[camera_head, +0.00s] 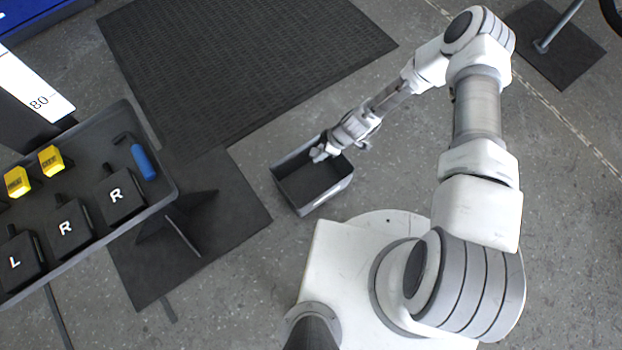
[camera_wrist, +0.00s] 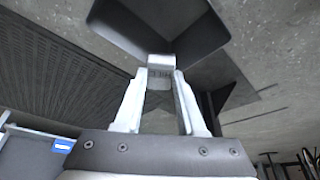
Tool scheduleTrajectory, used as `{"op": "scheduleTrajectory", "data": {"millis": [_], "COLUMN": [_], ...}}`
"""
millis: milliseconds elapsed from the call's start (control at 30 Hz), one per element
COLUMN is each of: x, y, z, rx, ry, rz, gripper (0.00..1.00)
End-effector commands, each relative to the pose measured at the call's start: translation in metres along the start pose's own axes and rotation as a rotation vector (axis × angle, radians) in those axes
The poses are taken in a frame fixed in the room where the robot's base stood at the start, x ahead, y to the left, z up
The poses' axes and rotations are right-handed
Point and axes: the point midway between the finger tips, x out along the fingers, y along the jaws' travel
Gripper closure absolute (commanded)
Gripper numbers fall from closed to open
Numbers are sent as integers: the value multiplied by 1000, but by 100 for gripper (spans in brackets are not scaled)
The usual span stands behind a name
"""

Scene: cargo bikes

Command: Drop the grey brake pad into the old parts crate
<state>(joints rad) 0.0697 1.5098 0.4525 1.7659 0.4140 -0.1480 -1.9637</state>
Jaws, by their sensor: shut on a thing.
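The old parts crate (camera_head: 328,197) is a dark grey open box on the floor in the head view, and no parts show inside it. My gripper (camera_head: 319,154) is over the crate's far side, pointing down toward it. In the wrist view my gripper (camera_wrist: 161,82) is shut on the grey brake pad (camera_wrist: 160,73), a small light grey block with dark markings between the fingertips. The dark crate walls (camera_wrist: 205,36) show beyond the pad. In the head view the pad is too small to tell from the fingers.
A tray (camera_head: 150,203) at left holds black boxes marked L and R (camera_head: 121,194), yellow blocks (camera_head: 51,160) and a blue-handled tool (camera_head: 143,162). Its dark stand and base plate (camera_head: 235,205) are left of the crate. A black mat (camera_head: 240,60) lies behind the crate.

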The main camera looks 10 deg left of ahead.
Motion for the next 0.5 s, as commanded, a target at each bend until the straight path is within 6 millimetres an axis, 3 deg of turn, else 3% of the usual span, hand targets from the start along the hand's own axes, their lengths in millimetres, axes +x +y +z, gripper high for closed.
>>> {"op": "scheduleTrajectory", "data": {"millis": [300,500], "x": [38,49], "y": [0,0], "z": [15,20], "rx": [2,2], "ry": [1,0], "rz": [0,0], "gripper": [100,100]}}
